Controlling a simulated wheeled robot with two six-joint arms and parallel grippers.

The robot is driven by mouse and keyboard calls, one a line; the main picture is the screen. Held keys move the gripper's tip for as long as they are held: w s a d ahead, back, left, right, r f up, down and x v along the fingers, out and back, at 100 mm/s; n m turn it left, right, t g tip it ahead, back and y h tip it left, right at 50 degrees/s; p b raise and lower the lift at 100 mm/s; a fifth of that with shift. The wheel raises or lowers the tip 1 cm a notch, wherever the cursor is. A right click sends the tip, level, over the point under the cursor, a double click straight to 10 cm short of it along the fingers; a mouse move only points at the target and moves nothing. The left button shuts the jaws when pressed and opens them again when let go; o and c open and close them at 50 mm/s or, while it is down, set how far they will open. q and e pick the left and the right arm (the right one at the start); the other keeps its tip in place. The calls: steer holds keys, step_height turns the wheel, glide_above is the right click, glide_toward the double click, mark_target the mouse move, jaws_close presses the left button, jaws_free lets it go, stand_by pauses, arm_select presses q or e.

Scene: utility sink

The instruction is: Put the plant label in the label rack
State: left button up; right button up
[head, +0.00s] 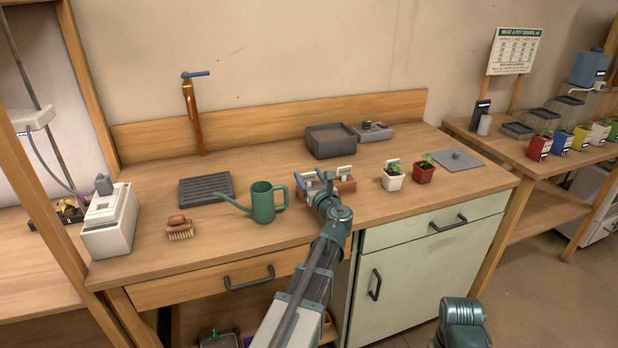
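A reddish-brown wooden block (345,187), apparently the label rack, sits on the bench in the middle. Pale label-like pieces (345,172) stand at its top; another pale piece (308,177) shows to the left. I cannot tell which one is the task's plant label. My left gripper (319,188) is at the rack, in front of its middle. Its wrist hides part of the rack, and I cannot see whether the fingers are open or hold anything. My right arm shows only as a link at the bottom right; its gripper is out of view.
A green watering can (263,203) stands left of the rack. A white pot (393,180) and a red pot (423,173) with seedlings stand to the right. A grey basin (330,141) is behind. A brush (180,229) and dark slatted tray (206,189) lie left.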

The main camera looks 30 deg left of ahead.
arm_select(q)
steer(key=shift+o, duration=1.2)
steer(key=shift+r, duration=0.15)
steer(key=shift+s+d, duration=0.2)
steer(key=v, duration=1.1)
steer(key=shift+s+d, duration=0.15)
